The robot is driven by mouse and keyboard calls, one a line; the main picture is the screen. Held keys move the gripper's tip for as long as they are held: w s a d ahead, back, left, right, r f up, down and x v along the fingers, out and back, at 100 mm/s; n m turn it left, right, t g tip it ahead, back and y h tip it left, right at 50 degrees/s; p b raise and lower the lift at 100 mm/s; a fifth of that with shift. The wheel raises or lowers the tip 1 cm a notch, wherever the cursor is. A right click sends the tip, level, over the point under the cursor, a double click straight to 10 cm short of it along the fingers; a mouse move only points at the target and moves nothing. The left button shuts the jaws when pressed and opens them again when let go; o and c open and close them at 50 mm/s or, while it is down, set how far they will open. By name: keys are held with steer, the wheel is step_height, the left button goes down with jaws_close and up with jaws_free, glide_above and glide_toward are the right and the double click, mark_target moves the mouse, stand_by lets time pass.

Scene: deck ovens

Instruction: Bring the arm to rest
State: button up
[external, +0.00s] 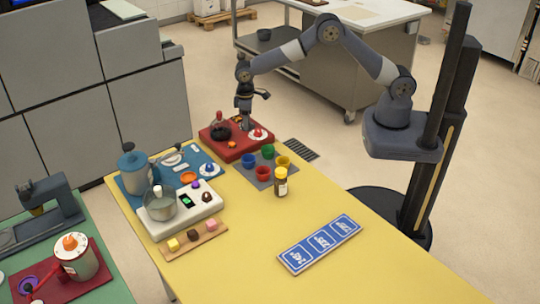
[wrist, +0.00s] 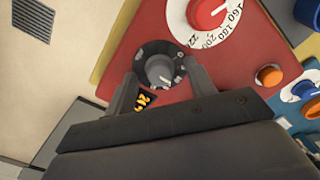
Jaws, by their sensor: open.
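My arm reaches from its column on the right, over the yellow table (external: 350,270), to the red panel (external: 228,152) at the back. My gripper (external: 245,124) points down, low over that panel. In the wrist view my gripper (wrist: 161,72) is open, its two fingers on either side of a grey knob (wrist: 160,70) with a dark round base. I cannot tell whether the fingers touch the knob. A red dial (wrist: 208,12) with a numbered white scale sits beyond it; it also shows in the external view (external: 258,132).
The table's front right is clear. A steel bench (external: 365,65) stands behind.

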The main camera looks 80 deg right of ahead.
steer(key=n+p, duration=0.1)
steer(key=n, duration=0.2)
steer(key=shift+r, duration=0.1)
step_height(320, 180, up, 9)
steer(key=b, duration=0.1)
stand_by(3.3)
